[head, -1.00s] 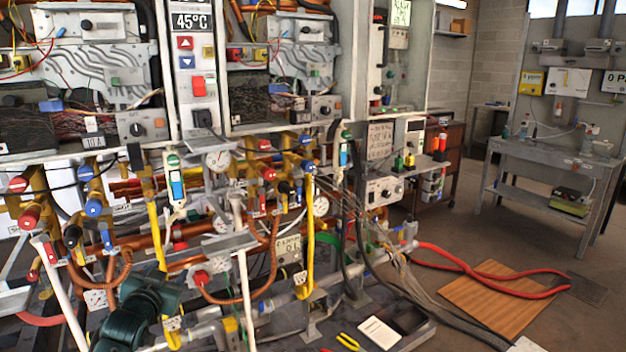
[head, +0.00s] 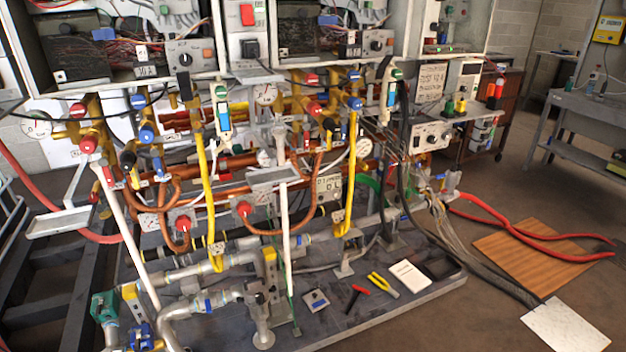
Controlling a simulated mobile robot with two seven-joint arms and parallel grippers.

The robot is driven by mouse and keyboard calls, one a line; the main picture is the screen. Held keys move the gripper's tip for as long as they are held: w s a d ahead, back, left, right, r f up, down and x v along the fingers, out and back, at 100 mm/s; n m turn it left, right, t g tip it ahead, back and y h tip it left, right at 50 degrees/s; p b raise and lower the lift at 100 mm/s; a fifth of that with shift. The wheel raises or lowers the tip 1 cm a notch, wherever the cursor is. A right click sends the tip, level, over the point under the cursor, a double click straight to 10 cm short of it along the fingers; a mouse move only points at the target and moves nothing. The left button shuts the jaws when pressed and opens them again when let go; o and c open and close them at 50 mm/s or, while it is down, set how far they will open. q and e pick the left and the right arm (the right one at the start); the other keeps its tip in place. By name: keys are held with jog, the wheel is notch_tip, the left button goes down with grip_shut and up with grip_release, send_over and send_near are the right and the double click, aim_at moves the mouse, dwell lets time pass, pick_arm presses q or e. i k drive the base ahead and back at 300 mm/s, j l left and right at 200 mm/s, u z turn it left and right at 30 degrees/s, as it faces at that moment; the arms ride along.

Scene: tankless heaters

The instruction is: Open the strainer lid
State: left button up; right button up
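No part is clearly readable as the strainer lid. A small green fitting (head: 104,306) sits on the low grey pipe at the lower left. A blue fitting (head: 140,336) is just below and right of it, partly cut by the bottom edge. I cannot tell whether either belongs to the strainer. Neither of my grippers shows in the head view.
Copper and yellow pipes with valves stand on a dark base plate (head: 390,312). A red hose (head: 520,229) crosses a wooden board (head: 545,253). Floor at right is mostly open.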

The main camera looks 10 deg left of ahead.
aim_at(252, 287)
jog(key=i+j+u, duration=0.15)
jog(key=i, duration=0.4)
jog(key=i+j+u, duration=0.15)
jog(key=i+j, duration=0.15)
jog(key=i, duration=0.2)
jog(key=i+j+u, duration=0.15)
jog(key=i, duration=0.4)
